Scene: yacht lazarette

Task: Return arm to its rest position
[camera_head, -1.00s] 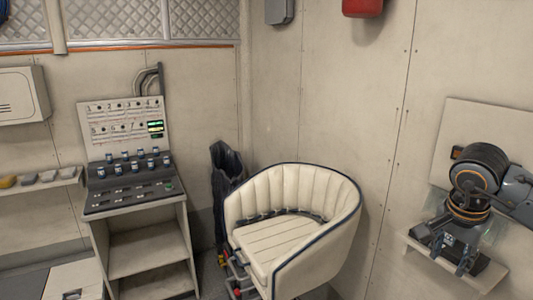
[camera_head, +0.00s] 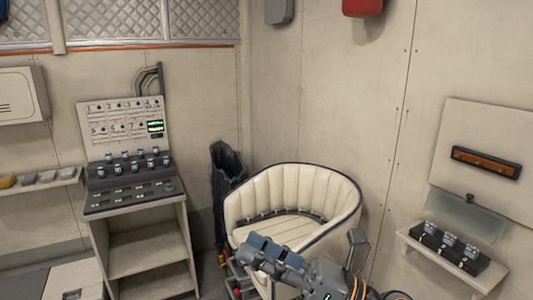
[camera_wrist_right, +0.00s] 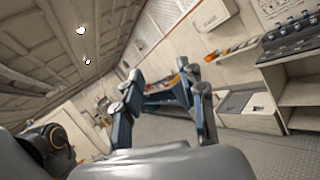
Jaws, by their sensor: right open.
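My right gripper (camera_head: 268,248) is low in the head view, in front of the cream chair, with its blue-grey fingers pointing left. In the right wrist view its two fingers (camera_wrist_right: 160,92) stand apart, with nothing held between them. Part of my right arm (camera_head: 335,280) shows at the bottom edge of the head view; the rest of it is out of frame. My left gripper is in neither view.
The cream chair (camera_head: 285,195) stands in the corner behind the gripper. A wall shelf (camera_head: 415,242) at right holds a black block with several switches (camera_head: 450,245). A control console (camera_head: 130,185) stands at left. Bare wall lies between chair and shelf.

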